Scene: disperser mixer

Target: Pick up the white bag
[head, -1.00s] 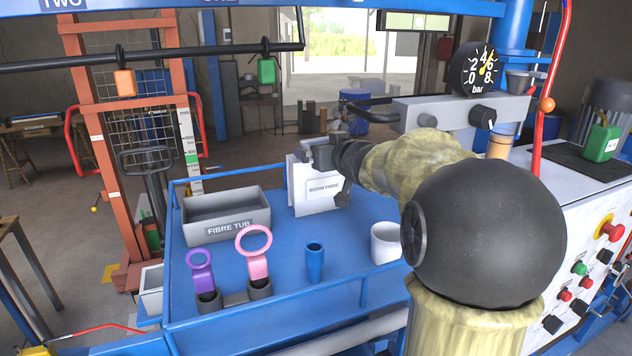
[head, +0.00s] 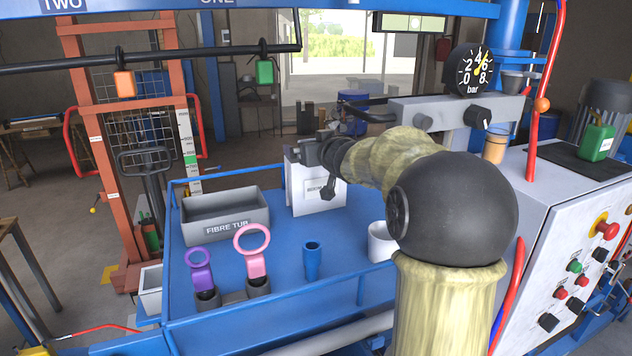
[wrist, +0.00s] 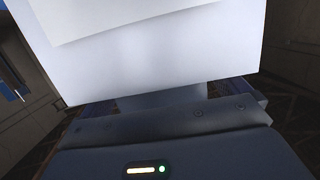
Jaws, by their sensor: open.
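The white bag (head: 300,196) stands upright at the back of the blue deck, right of the grey tub, in the head view. Its label is partly covered by my gripper. My gripper (head: 322,180) is at the front and upper part of the bag, with a dark finger hanging down across its face. The gripper is open; whether it touches the bag cannot be told. In the wrist view the bag (wrist: 150,60) fills the upper middle as a white sheet, close to the gripper's dark body. The fingertips cannot be made out there.
The grey fibre tub (head: 225,216) stands left of the bag. Purple and pink ring-handled tools (head: 252,252), a blue cup (head: 312,262) and a white mug (head: 381,243) stand nearer the front. A blue rail (head: 280,308) edges the deck. A control cabinet (head: 560,230) stands at right.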

